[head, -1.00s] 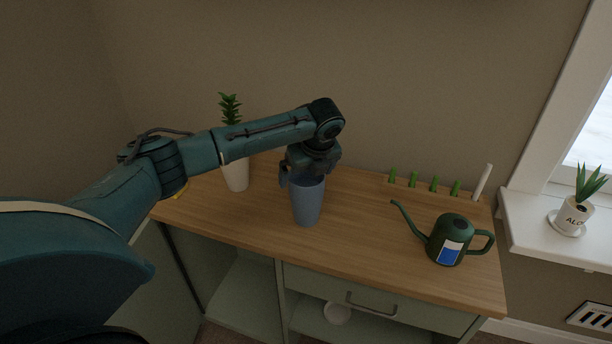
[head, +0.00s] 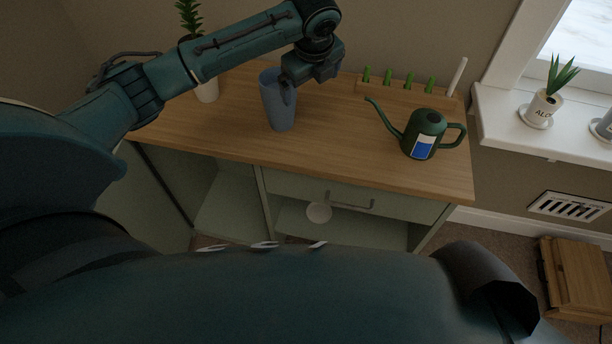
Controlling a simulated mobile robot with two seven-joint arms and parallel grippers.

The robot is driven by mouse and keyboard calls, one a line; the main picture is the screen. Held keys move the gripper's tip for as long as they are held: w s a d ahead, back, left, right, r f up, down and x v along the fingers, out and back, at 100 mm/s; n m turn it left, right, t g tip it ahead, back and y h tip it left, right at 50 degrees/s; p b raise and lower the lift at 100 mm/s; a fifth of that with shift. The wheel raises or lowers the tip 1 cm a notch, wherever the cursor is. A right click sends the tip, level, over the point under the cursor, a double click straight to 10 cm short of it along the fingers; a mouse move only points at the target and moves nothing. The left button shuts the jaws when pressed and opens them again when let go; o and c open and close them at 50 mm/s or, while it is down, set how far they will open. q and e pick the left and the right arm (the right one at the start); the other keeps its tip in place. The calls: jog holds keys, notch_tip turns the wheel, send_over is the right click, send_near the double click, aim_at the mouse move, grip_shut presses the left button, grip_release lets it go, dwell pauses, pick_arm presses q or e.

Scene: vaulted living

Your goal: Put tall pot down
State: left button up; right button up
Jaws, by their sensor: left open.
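The tall pot (head: 274,106), blue-grey and tapered, stands upright on the wooden cabinet top (head: 220,130) in the head view. My left gripper (head: 288,92) is open at the pot's upper right. A finger overlaps the pot's right rim in the picture; I cannot tell whether it touches. The gripper body is above and to the right of the rim. My right gripper is not in view.
A green watering can (head: 424,133) stands right of the pot. Behind it is a wooden holder (head: 385,87) with several green pegs. A white planter (head: 207,90) stands behind left, partly hidden by my arm. Clear wood lies in front of the pot.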

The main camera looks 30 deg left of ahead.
pick_arm(q)
jog(key=s+d+f+h, duration=0.1)
jog(key=d+f, duration=0.2)
jog(key=s+d+f+n+h, duration=0.1)
jog(key=d+f, duration=0.1)
jog(key=f, duration=0.1)
jog(key=s+d+f+n+h, duration=0.1)
jog(key=d+f, duration=0.2)
jog(key=shift+s+d+f+t, duration=0.1)
jog(key=shift+s+d+t, duration=0.2)
jog(key=shift+t, duration=0.1)
jog(key=s+d+f+n+t+h, duration=0.2)
jog(key=s+d+f+n+h, duration=0.2)
jog(key=s+d+f+n, duration=0.25)
jog(key=s+a+f+n+t, duration=0.1)
jog(key=s+n+t, duration=0.1)
jog(key=s+n, duration=0.4)
jog(key=s+a+f+n+t+y, duration=0.1)
jog(key=s+a+n+t, duration=0.1)
jog(key=s+n, duration=0.3)
jog(key=s, duration=0.3)
jog(key=shift+s+a+n+t, duration=0.15)
jog(key=shift+s+n+t, duration=0.2)
jog(key=shift+t, duration=0.05)
